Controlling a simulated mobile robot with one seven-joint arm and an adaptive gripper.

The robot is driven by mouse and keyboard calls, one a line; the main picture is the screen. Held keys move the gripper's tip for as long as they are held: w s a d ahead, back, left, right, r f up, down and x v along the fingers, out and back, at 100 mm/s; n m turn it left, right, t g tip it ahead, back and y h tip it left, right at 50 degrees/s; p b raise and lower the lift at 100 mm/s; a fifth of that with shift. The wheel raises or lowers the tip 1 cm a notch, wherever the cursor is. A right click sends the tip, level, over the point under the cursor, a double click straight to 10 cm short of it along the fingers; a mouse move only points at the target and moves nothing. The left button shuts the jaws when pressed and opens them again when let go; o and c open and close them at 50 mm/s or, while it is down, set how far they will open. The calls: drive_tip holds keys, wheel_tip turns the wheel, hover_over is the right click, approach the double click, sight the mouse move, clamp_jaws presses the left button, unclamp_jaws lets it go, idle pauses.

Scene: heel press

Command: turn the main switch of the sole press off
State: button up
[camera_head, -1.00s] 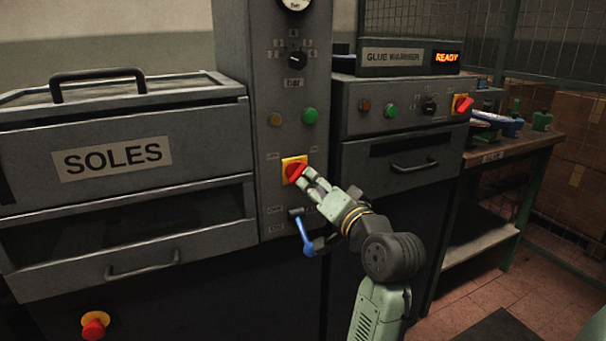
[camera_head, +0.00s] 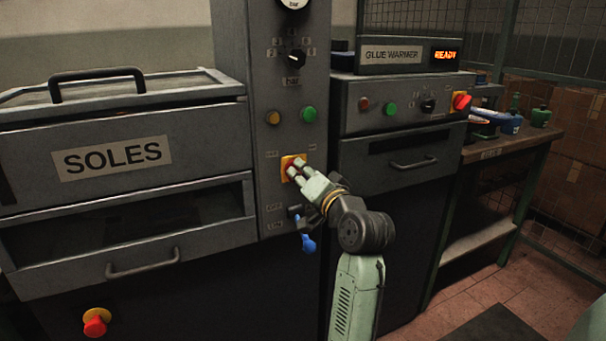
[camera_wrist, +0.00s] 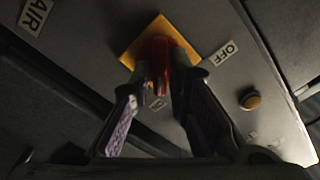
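The sole press's main switch (camera_head: 290,171) is a red handle on a yellow plate, on the grey column right of the SOLES drawer. In the wrist view the red handle (camera_wrist: 166,62) stands between my fingertips, with an OFF label to the right of the plate. My gripper (camera_head: 297,172) reaches it from the lower right, its fingers closed in on both sides of the handle. The fingers hide much of the handle in the head view, so its exact angle is hard to read there.
A blue lever (camera_head: 308,243) hangs just below my gripper. Green (camera_head: 308,114) and amber (camera_head: 272,117) buttons sit above the switch. The glue warmer (camera_head: 392,56) at right has its own red switch (camera_head: 462,101). A red mushroom button (camera_head: 95,325) is at lower left.

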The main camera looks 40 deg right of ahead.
clamp_jaws()
drive_tip(key=shift+f+n, duration=0.1)
drive_tip(key=shift+n, duration=0.4)
drive_tip(key=n+b, duration=0.2)
drive_tip(key=n, duration=0.1)
drive_tip(key=shift+n, duration=0.4)
drive_tip(key=shift+a+n+b, duration=0.2)
drive_tip(key=shift+n+b, duration=1.6)
drive_tip(key=shift+n, duration=1.45)
drive_tip(key=shift+a+n+b, duration=0.15)
drive_tip(key=shift+n+b, duration=1.6)
drive_tip(key=shift+n, duration=1.5)
drive_tip(key=shift+w+n, duration=0.1)
drive_tip(key=shift+n, duration=0.2)
